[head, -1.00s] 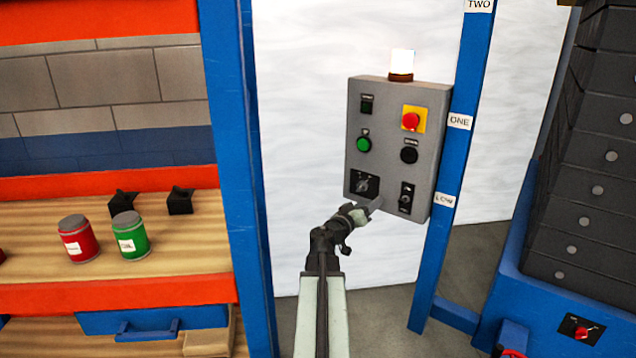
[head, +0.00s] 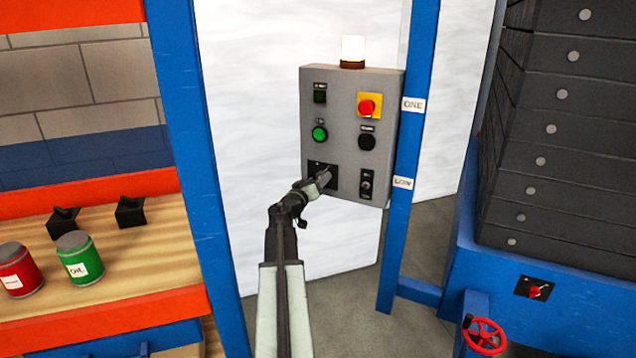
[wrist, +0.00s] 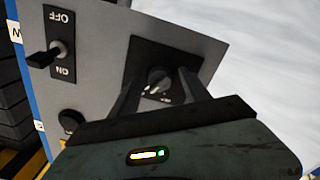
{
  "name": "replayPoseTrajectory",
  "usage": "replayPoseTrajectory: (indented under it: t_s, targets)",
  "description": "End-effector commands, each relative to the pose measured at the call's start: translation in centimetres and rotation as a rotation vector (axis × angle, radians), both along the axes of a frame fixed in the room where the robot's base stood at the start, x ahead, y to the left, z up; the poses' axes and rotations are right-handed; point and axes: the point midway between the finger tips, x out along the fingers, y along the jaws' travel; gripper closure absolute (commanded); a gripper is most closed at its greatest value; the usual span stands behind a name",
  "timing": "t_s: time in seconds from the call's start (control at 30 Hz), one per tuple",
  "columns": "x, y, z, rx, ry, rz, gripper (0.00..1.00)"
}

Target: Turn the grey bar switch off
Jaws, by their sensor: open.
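The grey control panel (head: 345,140) hangs between blue posts. At its lower left is a black plate (head: 313,166) bearing a round dark switch. The wrist view shows this switch (wrist: 159,79) from close up, with a grey bar across its face and small white markings around it. My gripper (head: 322,179) is at this switch. In the wrist view its two dark fingers (wrist: 161,88) are apart, one on each side of the switch. I cannot tell whether they touch it. In the head view my gripper partly hides the switch.
A toggle lever (wrist: 42,58) marked OFF and ON sits beside it. Above are a green button (head: 319,133), a black button (head: 366,142) and a red button (head: 366,106) on yellow. A lit lamp (head: 353,48) tops the panel. A blue post (head: 402,190) stands close right.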

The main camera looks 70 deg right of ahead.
Motion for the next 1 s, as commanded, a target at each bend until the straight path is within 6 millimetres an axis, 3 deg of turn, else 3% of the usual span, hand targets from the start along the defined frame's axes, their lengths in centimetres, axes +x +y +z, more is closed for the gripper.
replayPoseTrajectory:
  t_s: [0.23, 0.43, 0.5, 0.77, 1.0]
  targets:
    - [-0.1, -0.3, 0.0, 0.000, 0.000, -0.001, 0.45]
    - [-0.2, -0.3, 0.0, 0.000, 0.000, -0.001, 1.00]
    - [-0.5, 0.6, 0.0, 0.000, 0.000, -0.004, 1.00]
    - [-0.5, -0.4, 0.0, 0.003, 0.038, -0.005, 1.00]
    - [-0.6, -0.6, 0.1, 0.017, 0.175, -0.007, 1.00]
